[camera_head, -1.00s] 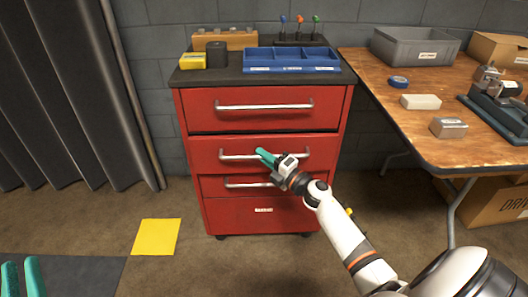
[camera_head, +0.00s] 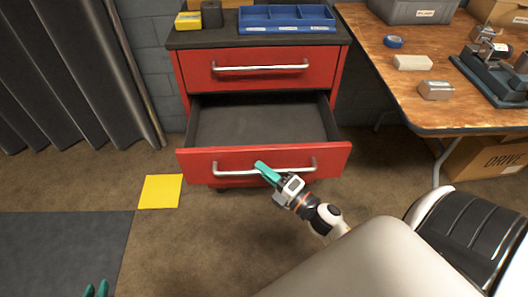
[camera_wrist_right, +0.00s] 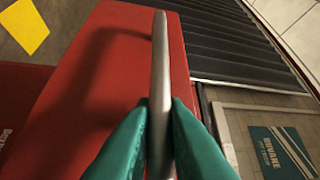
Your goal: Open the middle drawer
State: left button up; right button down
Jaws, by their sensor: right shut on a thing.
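The red tool cabinet (camera_head: 259,84) stands against the wall, with its top drawer closed. The middle drawer (camera_head: 222,162) is pulled well out, and its dark inside looks empty. Its silver bar handle (camera_head: 237,173) runs across the red front and also shows in the right wrist view (camera_wrist_right: 160,60). My right gripper (camera_head: 262,169) has its green fingers closed around the handle, right of the drawer's middle; the fingers also show in the right wrist view (camera_wrist_right: 160,125). My left gripper (camera_head: 96,289) shows only its green fingertips at the bottom left, apart and empty. The lower drawer is hidden behind the open drawer.
A blue divided tray (camera_head: 287,28), a yellow box (camera_head: 188,20) and a dark cylinder (camera_head: 211,14) sit on the cabinet top. A wooden workbench (camera_head: 455,110) stands at right. A yellow floor square (camera_head: 160,191) lies at left. Floor before the drawer is clear.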

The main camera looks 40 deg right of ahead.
pick_arm(q)
jog(key=shift+s+f, duration=0.1)
jog(key=shift+f, duration=0.05)
pick_arm(e)
jog(key=shift+s+a, duration=0.15)
jog(key=shift+s, duration=0.05)
jog(key=c, duration=1.5)
grip_release()
jog(key=shift+o, duration=0.2)
